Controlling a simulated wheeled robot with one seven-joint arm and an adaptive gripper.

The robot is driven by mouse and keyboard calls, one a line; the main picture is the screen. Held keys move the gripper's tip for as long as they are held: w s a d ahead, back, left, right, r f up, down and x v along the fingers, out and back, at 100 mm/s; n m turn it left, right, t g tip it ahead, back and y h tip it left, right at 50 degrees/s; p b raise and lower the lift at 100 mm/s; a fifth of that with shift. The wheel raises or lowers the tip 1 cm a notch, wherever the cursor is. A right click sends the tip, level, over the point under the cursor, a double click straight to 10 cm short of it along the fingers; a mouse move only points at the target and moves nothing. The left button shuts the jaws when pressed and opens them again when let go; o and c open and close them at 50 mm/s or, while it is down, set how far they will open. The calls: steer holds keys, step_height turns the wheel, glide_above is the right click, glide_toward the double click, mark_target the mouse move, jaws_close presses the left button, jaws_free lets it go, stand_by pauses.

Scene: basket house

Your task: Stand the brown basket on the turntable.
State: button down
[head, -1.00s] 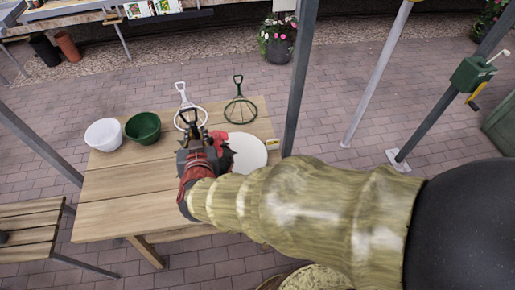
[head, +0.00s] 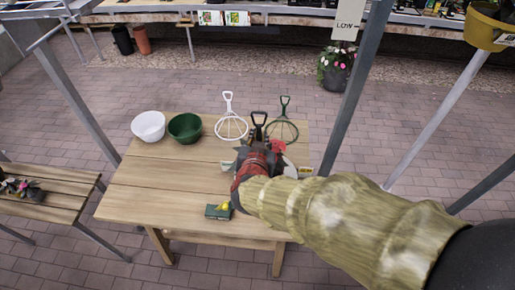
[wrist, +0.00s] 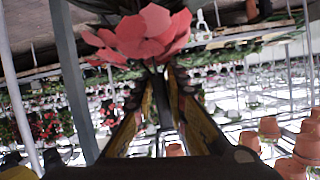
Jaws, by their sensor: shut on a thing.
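My gripper (head: 258,146) is over the right part of the wooden table. It is shut on the brown basket, whose dark handle (head: 258,118) sticks up beyond the fingers. The basket's lower part is hidden behind my gripper. In the wrist view my fingers (wrist: 160,75) close around a thin dark piece, with a red flower (wrist: 150,32) just beyond the tips. The flower also shows right of my gripper in the head view (head: 278,147). The pale round turntable (head: 291,170) lies right of my gripper, mostly hidden by it. I cannot tell the basket's height above the table.
A white wire basket (head: 231,126) and a green wire basket (head: 283,130) stand behind. A white bowl (head: 148,126) and a green bowl (head: 185,127) are left of them. A small green box (head: 217,212) lies at the front. A metal post (head: 352,95) rises on the right.

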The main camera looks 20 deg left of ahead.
steer(key=w+f+b, duration=0.1)
steer(key=w+f, duration=0.2)
steer(key=w, duration=0.2)
steer(key=w+f+b, duration=0.1)
steer(key=w+f, duration=0.1)
steer(key=w, duration=0.1)
steer(key=shift+f+b, duration=0.35)
steer(key=shift+w+f+b, duration=0.25)
steer(key=shift+f+b, duration=0.05)
steer(key=shift+f, duration=0.5)
steer(key=shift+w+f+b, duration=0.25)
steer(key=shift+w+f, duration=0.05)
steer(key=shift+f, duration=0.55)
steer(key=shift+w+f+b, duration=0.25)
steer(key=shift+f+b, duration=0.05)
steer(key=shift+f, duration=0.5)
steer(key=shift+f, duration=0.15)
steer(key=c, duration=2.2)
jaws_free()
steer(key=shift+s+f, duration=0.15)
steer(key=shift+f, duration=0.05)
steer(key=o, duration=0.4)
steer(key=shift+o, duration=0.2)
steer(key=shift+r, duration=0.1)
